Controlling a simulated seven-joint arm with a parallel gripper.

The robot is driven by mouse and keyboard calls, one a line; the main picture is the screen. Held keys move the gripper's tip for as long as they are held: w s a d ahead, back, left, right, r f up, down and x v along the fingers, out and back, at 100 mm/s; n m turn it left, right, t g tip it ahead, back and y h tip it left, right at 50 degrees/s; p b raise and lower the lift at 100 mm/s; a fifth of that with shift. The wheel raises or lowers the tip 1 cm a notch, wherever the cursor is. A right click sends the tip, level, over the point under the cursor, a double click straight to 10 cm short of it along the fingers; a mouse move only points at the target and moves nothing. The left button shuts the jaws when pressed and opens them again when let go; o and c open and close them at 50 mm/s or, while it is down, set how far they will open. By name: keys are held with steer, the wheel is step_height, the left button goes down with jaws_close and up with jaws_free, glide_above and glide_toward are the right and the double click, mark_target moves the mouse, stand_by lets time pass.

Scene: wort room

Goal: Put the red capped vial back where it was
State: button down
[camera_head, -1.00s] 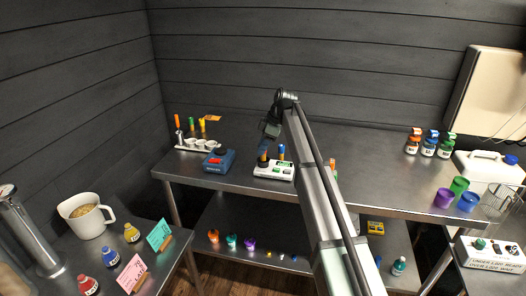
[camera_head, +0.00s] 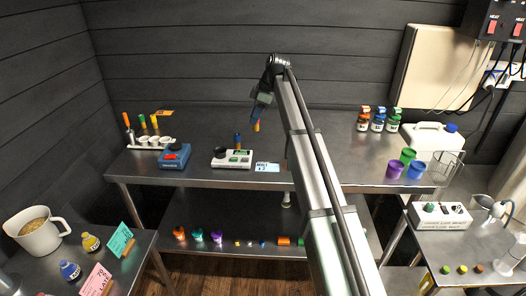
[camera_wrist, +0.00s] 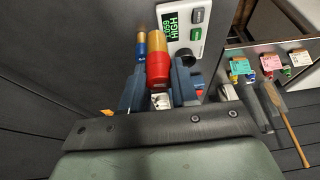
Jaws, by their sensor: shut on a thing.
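My gripper (camera_wrist: 158,88) is shut on the red capped vial (camera_wrist: 158,67), whose body is amber. In the head view my gripper (camera_head: 262,104) holds the vial (camera_head: 256,126) in the air above the back table, just right of a blue capped vial (camera_head: 237,141). In the wrist view, the blue capped vial (camera_wrist: 141,47) and the device's green display (camera_wrist: 172,30) show beyond the held vial. Any empty slot in the device is too small to make out.
A small label card (camera_head: 267,167) is right of the device. Bottles (camera_head: 377,121) and coloured cups (camera_head: 394,169) are right. Table between is partly behind my arm.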

steer(key=shift+w+d+f+m+t, duration=0.2)
steer(key=shift+w+d+f+m, duration=0.3)
steer(key=shift+f, duration=1.35)
steer(key=shift+w+d+f+m+t, duration=0.25)
steer(key=shift+d+f, duration=0.4)
steer(key=shift+f, duration=1.15)
steer(key=shift+w+d+f+m+t, duration=0.15)
steer(key=shift+w+d+f+m, duration=0.35)
steer(key=shift+f, duration=1.35)
steer(key=shift+s+f, duration=0.1)
steer(key=c, duration=0.9)
jaws_free()
steer(key=shift+o, duration=0.2)
steer(key=w+v, duration=0.1)
steer(key=v, duration=1.1)
steer(key=shift+s, duration=0.45)
